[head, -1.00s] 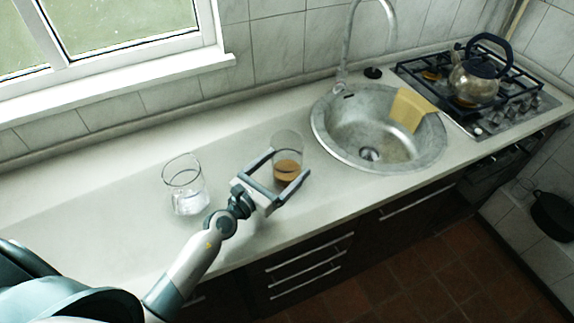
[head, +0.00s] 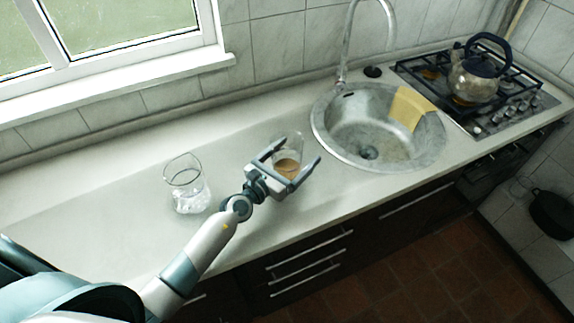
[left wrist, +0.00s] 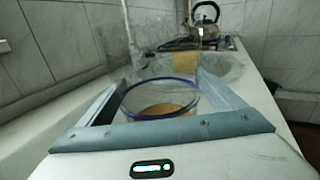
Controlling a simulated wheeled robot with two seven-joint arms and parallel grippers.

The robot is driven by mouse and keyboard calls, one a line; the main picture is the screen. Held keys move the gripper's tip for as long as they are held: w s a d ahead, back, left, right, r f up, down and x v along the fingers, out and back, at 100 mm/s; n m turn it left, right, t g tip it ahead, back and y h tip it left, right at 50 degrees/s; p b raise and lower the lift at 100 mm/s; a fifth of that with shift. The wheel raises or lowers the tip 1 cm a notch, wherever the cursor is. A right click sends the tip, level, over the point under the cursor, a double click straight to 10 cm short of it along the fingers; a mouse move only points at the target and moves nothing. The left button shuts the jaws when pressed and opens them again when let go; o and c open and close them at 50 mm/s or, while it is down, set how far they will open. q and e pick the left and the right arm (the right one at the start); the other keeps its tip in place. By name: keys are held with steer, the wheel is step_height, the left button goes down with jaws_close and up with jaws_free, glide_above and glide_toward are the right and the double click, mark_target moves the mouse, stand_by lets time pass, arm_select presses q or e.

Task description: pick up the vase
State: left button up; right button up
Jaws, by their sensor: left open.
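Two clear glass vessels stand on the counter, and I cannot tell for sure which one is called the vase. One holds brown contents (head: 287,166); the other (head: 186,187) holds something clear and stands to its left. My left gripper (head: 294,157) is open, with its fingers on either side of the brown-filled glass. In the left wrist view this glass (left wrist: 160,103) shows a blue rim and sits between the two fingers, upright. Part of it is hidden by the gripper in the head view. I cannot tell whether the fingers touch it. My right gripper is not in view.
A round metal sink (head: 345,135) with a yellow cloth (head: 409,107) on its rim lies right of the glass. A kettle (head: 474,78) stands on the gas hob (head: 515,100) farther right. The tiled wall runs behind; the counter's left part is clear.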

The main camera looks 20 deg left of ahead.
mark_target(297, 142)
arm_select(q)
steer(key=shift+c, duration=0.5)
steer(key=c, duration=1.5)
steer(key=shift+r, duration=0.1)
steer(key=shift+c, duration=0.2)
steer(key=shift+r+p, duration=0.25)
steer(key=shift+p, duration=0.05)
steer(key=shift+r+p, duration=1.85)
steer(key=shift+p, duration=0.05)
steer(key=shift+d+r+p, duration=0.15)
steer(key=shift+r+p, duration=0.1)
steer(key=shift+p, duration=0.1)
steer(key=s+d+r+p, duration=0.2)
steer(key=d+r+p, duration=0.2)
steer(key=d, duration=0.6)
steer(key=shift+s+d+r, duration=0.4)
steer(key=shift+r, duration=0.65)
